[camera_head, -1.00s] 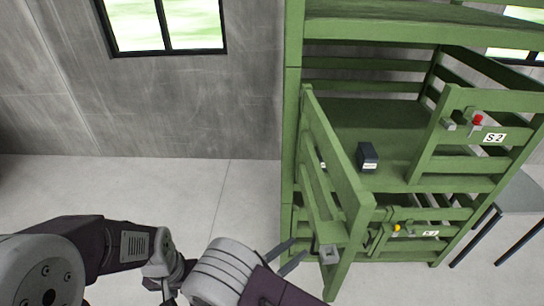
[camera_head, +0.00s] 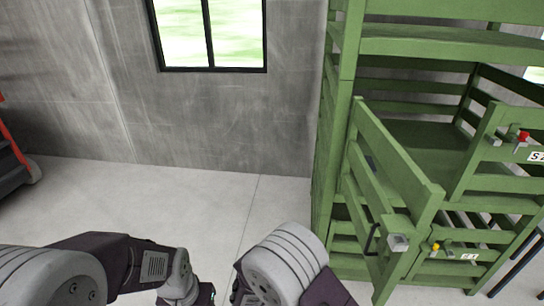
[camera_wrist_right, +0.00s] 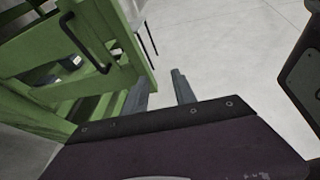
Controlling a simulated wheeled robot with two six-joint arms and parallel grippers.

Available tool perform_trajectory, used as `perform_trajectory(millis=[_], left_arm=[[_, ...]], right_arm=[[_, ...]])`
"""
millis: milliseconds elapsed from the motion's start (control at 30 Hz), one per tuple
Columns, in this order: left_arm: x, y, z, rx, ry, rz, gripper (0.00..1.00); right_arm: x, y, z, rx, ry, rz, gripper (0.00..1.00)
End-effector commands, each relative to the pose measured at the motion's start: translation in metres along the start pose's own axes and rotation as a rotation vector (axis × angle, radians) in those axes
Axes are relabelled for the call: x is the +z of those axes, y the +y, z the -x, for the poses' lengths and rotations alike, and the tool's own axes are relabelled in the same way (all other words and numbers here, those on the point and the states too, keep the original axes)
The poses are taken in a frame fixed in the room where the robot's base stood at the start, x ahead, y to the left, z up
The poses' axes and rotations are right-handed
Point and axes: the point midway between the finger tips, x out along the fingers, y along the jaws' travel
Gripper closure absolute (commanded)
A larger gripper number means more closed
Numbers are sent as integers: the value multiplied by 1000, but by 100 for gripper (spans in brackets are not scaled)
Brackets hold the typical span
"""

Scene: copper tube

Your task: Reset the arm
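In the right wrist view, the two grey fingers of my right gripper (camera_wrist_right: 160,84) stand apart with bare floor between them. It is open and empty. The green slatted gate of the rack, with a black handle (camera_wrist_right: 84,42), is to the left of the fingers, apart from them. In the head view my right arm (camera_head: 285,265) is at the bottom middle, and I cannot make out its fingers there. My left arm (camera_head: 110,262) comes in from the lower left. Its gripper does not show.
The green rack (camera_head: 340,130) stands on the right, with its gate (camera_head: 395,165) swung open towards me. A red knob (camera_head: 522,136) and a yellow knob (camera_head: 435,246) sit on its front. Pale floor (camera_head: 215,205) is clear on the left. A red and black object (camera_head: 12,155) is at the left edge.

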Motion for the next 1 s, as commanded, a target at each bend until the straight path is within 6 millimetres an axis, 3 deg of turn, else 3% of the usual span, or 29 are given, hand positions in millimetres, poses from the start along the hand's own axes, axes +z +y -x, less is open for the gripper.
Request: perform_trajectory(millis=[33, 100, 233, 333, 400, 500, 600, 1000], left_arm=[[2, 0, -16, 0, 0, 0, 49], [3, -1, -29, 0, 0, 0, 49], [6, -1, -57, 0, -1, 1, 49], [9, -2, -84, 0, -1, 1, 49], [11, -2, -101, 0, -1, 1, 49], [12, -2, -114, 0, -1, 0, 49], [12, -2, -118, 0, -1, 0, 49], [12, -2, -115, 0, 0, 1, 49]], right_arm=[[-14, -13, -15, -89, 70, -57, 67], [-28, -33, -28, -222, 179, -153, 67], [-64, -65, -41, -494, 410, -415, 67], [-97, -74, -41, -717, 611, -726, 67], [-113, -66, -40, -849, 735, -984, 67], [-117, -48, -44, -960, 848, -1290, 67], [-113, -37, -47, -1000, 896, -1451, 67], [-109, -33, -47, -1006, 907, -1485, 67]])
